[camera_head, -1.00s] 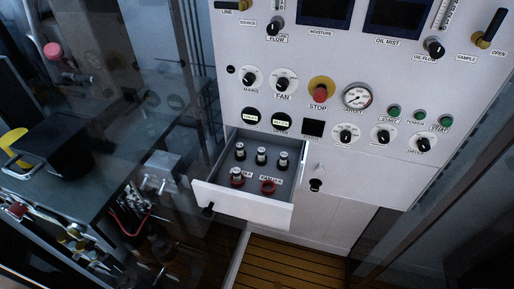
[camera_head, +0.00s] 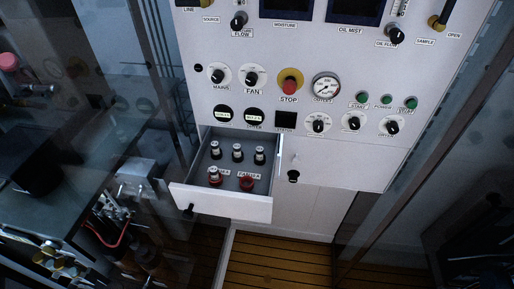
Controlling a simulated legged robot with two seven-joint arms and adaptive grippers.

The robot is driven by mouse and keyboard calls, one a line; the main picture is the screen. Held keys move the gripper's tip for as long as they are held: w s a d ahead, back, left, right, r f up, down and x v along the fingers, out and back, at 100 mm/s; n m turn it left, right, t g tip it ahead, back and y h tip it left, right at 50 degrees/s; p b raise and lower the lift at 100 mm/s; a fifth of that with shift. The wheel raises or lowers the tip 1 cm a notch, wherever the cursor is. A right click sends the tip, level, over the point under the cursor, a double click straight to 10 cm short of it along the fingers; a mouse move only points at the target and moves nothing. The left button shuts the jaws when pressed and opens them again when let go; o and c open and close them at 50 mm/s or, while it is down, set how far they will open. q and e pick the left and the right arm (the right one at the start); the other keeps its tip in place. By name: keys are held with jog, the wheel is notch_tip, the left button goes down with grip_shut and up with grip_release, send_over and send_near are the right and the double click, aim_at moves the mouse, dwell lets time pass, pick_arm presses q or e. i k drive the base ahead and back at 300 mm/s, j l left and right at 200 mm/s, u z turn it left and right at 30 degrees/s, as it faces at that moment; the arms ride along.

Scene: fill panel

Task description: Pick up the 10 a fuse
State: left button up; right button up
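An open drawer (camera_head: 225,203) sticks out of the white panel's lower left. Inside, three fuses with pale caps and dark bases stand upright in a back row: a left one (camera_head: 214,150), a middle one (camera_head: 237,152) and a right one (camera_head: 259,155). In front, another fuse (camera_head: 214,175) stands in a red holder at the left. The red holder (camera_head: 247,184) to its right looks empty. Labels lie beside the holders, but the ratings are too small to read, so I cannot tell which fuse is the 10 A one. Neither gripper is in view.
The panel (camera_head: 350,155) carries knobs, a red stop button (camera_head: 289,87), a gauge (camera_head: 326,88) and green buttons. A glass surface with pipes and valves (camera_head: 60,262) is at the left. Wooden slatted floor (camera_head: 275,265) shows below the drawer.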

aim_at(237, 147)
jog(key=k+l+z, duration=0.2)
jog(key=k+z, duration=0.25)
jog(key=k+l+z, duration=0.35)
jog(key=k+z, duration=0.15)
jog(key=k, duration=0.05)
